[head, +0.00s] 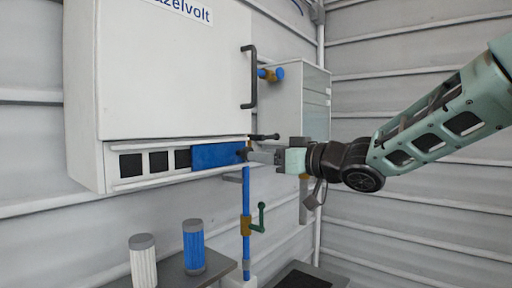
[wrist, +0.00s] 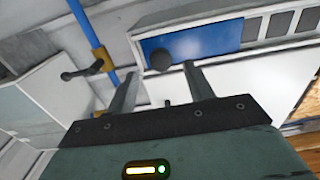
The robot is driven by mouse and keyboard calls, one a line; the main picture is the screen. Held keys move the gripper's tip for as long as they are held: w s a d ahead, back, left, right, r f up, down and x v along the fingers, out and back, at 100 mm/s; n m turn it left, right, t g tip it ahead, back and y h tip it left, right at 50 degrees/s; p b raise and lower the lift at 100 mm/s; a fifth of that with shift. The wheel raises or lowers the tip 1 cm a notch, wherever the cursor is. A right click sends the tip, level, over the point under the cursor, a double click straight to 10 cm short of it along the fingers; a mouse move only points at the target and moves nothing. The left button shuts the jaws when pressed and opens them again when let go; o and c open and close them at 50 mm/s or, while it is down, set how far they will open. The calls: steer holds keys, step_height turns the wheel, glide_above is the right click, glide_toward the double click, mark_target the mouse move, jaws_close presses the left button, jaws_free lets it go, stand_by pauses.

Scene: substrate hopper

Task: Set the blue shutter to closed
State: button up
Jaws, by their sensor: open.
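The blue shutter (head: 216,156) is a flat panel at the right end of the slotted strip under the white cabinet. Dark square openings (head: 158,162) show uncovered to its left. Its dark round knob (head: 242,154) is near its right end. In the wrist view the shutter (wrist: 205,38) is at the top, with the knob (wrist: 161,60) in front of it. My gripper (head: 252,156) is at the knob's right in the head view. In the wrist view my gripper (wrist: 161,72) is open, its fingertips spread on either side of the knob; I cannot tell whether they touch it.
The white cabinet (head: 170,70) with a black handle (head: 250,78) is above. A blue pipe (head: 246,200) with a green-handled valve (head: 258,220) runs below my gripper. A white canister (head: 143,265) and a blue canister (head: 193,248) stand at lower left. A grey box (head: 312,100) is behind.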

steer(key=shift+p+x, duration=0.5)
steer(key=shift+x, duration=1.35)
jaws_close()
steer(key=b, duration=0.9)
glide_toward(202, 163)
steer(key=a, duration=0.5)
steer(key=shift+s+a+r+b, duration=0.35)
steer(key=shift+a+r+b, duration=0.05)
steer(key=shift+a+r, duration=0.2)
jaws_free()
steer(key=shift+s, duration=0.1)
